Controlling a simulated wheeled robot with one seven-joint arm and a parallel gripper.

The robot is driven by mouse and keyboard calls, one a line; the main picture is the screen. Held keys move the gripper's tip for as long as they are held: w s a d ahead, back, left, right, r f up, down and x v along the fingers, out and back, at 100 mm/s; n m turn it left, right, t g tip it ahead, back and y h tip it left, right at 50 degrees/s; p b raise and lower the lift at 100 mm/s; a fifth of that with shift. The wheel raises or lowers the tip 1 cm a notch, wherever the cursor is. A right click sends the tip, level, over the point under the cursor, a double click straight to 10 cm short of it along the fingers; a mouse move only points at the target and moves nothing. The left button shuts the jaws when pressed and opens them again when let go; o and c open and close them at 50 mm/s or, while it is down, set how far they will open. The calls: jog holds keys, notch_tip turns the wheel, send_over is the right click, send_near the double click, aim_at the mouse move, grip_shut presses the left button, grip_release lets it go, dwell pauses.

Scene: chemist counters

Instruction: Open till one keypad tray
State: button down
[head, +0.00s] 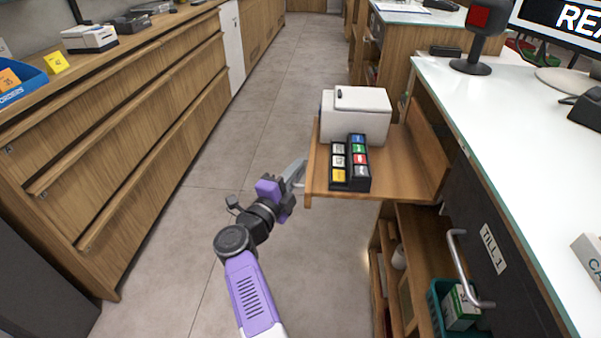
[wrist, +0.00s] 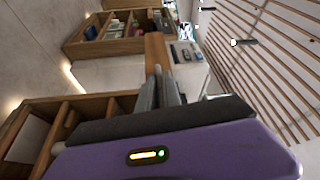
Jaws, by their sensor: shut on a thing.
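The wooden keypad tray (head: 405,171) sticks out from under the white-topped till counter into the aisle. A keypad with coloured keys (head: 350,163) and a white boxy machine (head: 357,115) stand on it. My gripper (head: 296,173) is at the tray's left, outer edge, shut on its grey handle. The fingers hide most of the handle. In the wrist view my gripper's fingers (wrist: 166,90) are close together, with the wooden tray (wrist: 155,48) just beyond them.
A dark drawer front marked TILL 1 (head: 488,238), with a metal bar handle (head: 459,262), is right of the tray. Open shelves with a teal basket (head: 440,310) lie below. Wooden drawers (head: 130,130) line the left side. The grey floor (head: 262,110) between is clear.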

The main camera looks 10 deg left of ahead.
jog(key=shift+f, duration=0.1)
jog(key=c, duration=1.5)
grip_release()
jog(key=p+v, duration=0.2)
jog(key=v, duration=0.5)
jog(key=shift+s+a, duration=0.1)
jog(key=shift+s, duration=0.25)
